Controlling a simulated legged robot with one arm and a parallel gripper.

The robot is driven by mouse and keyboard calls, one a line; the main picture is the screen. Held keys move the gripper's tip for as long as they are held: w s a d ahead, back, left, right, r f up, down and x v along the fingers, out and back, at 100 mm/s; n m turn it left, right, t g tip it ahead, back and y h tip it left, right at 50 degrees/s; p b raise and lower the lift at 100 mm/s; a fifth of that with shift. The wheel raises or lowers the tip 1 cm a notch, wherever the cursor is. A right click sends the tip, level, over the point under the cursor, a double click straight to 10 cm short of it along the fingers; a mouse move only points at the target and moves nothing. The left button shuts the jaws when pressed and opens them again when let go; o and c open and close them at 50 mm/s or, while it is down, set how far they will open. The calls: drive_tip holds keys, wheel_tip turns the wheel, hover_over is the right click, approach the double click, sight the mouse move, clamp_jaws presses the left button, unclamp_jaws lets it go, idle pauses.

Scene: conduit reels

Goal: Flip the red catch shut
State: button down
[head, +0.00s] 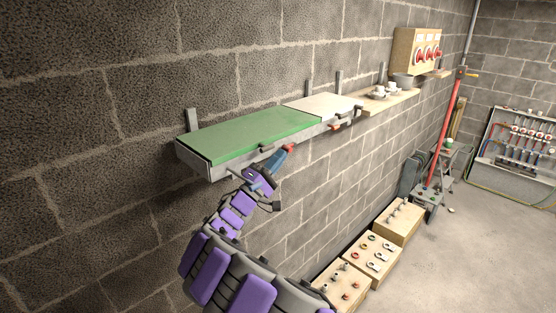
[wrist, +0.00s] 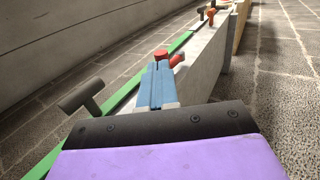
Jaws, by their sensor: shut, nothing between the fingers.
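A green lid (head: 250,135) covers a long grey box (head: 215,165) mounted on the block wall. A red catch (head: 290,148) sits at the box's front edge, right at my fingertips. In the wrist view the red catch (wrist: 177,60) shows just beyond my fingertips, sticking out to the right; contact cannot be told. My gripper (head: 284,153) has blue fingers and reaches up to the front edge from below. In the wrist view my gripper (wrist: 157,68) is shut and empty, its fingers side by side and partly hiding the catch.
A dark T-shaped handle (wrist: 85,97) stands left of my fingers. A cream lid (head: 322,105) lies right of the green one, with an orange-red catch (head: 334,127) below it. A shelf with cups (head: 380,92) continues along the wall. Crates (head: 372,258) stand on the floor below.

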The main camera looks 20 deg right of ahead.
drive_tip(key=f+b+v, duration=0.1)
drive_tip(key=b+v, duration=0.2)
drive_tip(key=v, duration=1)
drive_tip(key=shift+w+f, duration=0.2)
drive_tip(key=shift+f, duration=0.15)
drive_tip(key=shift+d, duration=0.25)
drive_tip(key=shift+d+b, duration=0.1)
drive_tip(key=shift+b, duration=0.3)
